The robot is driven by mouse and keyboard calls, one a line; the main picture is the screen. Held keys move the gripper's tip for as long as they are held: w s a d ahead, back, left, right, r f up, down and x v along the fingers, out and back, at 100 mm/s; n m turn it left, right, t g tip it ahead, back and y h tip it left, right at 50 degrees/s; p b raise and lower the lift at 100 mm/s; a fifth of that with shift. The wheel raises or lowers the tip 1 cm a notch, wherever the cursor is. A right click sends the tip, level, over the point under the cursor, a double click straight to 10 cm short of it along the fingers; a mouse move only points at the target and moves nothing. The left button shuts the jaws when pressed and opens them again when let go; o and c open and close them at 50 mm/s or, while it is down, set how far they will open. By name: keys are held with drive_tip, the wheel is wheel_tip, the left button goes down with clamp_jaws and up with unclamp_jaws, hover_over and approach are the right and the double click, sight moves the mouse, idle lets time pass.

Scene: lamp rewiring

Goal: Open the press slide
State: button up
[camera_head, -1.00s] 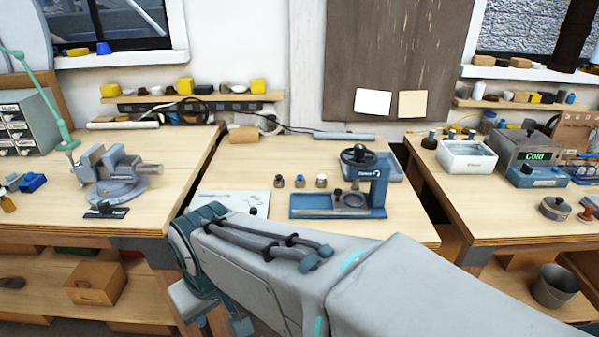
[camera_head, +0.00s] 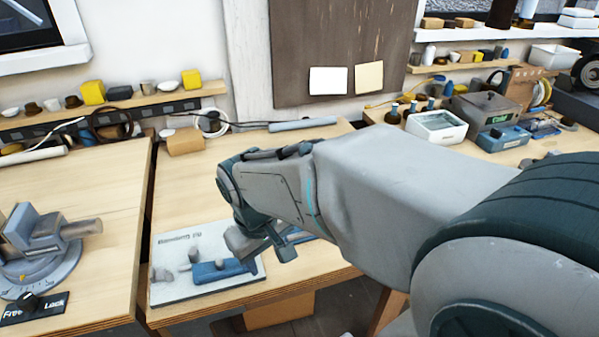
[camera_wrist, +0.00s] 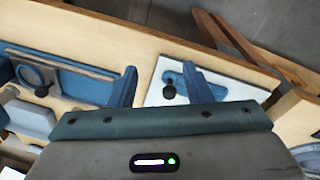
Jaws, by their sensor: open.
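The press shows in the wrist view as a blue base (camera_wrist: 88,86) at the left, with a ring, a grey slide strip and a small black knob (camera_wrist: 42,91). In the head view my arm hides most of it; only a bit of blue base shows. My gripper (camera_wrist: 162,76) is open and empty, its two blue fingers pointing toward the table. Its fingers are right of the press knob in the wrist view, over the white jig plate and the right end of the press base. I cannot tell the slide's position.
A white jig plate (camera_head: 170,290) with a blue bar (camera_head: 225,270) lies by the table's front edge. A grey vise (camera_head: 38,240) stands at the left. A white bath (camera_head: 437,127) and a "Cold" unit (camera_head: 487,113) stand at the back right.

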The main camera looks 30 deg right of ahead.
drive_tip(key=w+d+f+n+g+h, duration=0.2)
drive_tip(key=d, duration=0.1)
drive_tip(key=w+d+f+n+g+h+p, duration=0.1)
drive_tip(key=w+d+f+n+g+h, duration=0.1)
drive_tip(key=d+h, duration=0.1)
drive_tip(key=w+d+f+n+g+h+p, duration=0.1)
drive_tip(key=w+d+f+n+g+h, duration=0.1)
drive_tip(key=w+d+f, duration=0.1)
drive_tip(key=shift+d+f+n+h, duration=0.1)
drive_tip(key=shift+d+n+h, duration=0.2)
drive_tip(key=shift+n, duration=0.1)
drive_tip(key=w+d+n+h, duration=0.1)
drive_tip(key=w+n+h, duration=0.1)
drive_tip(key=w+d+n+h+p, duration=0.1)
drive_tip(key=w+n+h, duration=0.1)
drive_tip(key=h, duration=0.1)
drive_tip(key=w+d+n+h+p, duration=0.1)
drive_tip(key=w+h, duration=0.1)
drive_tip(key=shift+w+d+f+n+t+h, duration=0.2)
drive_tip(key=shift+d+f+n+t+h, duration=0.1)
drive_tip(key=shift+d+n+h, duration=0.1)
drive_tip(key=shift+w+n+h, duration=0.4)
drive_tip(key=shift+w, duration=0.05)
drive_tip(key=shift+d+r, duration=0.1)
drive_tip(key=shift+d, duration=0.45)
drive_tip(key=p+x, duration=0.3)
drive_tip(key=x, duration=0.8)
drive_tip(key=shift+w, duration=0.1)
clamp_jaws()
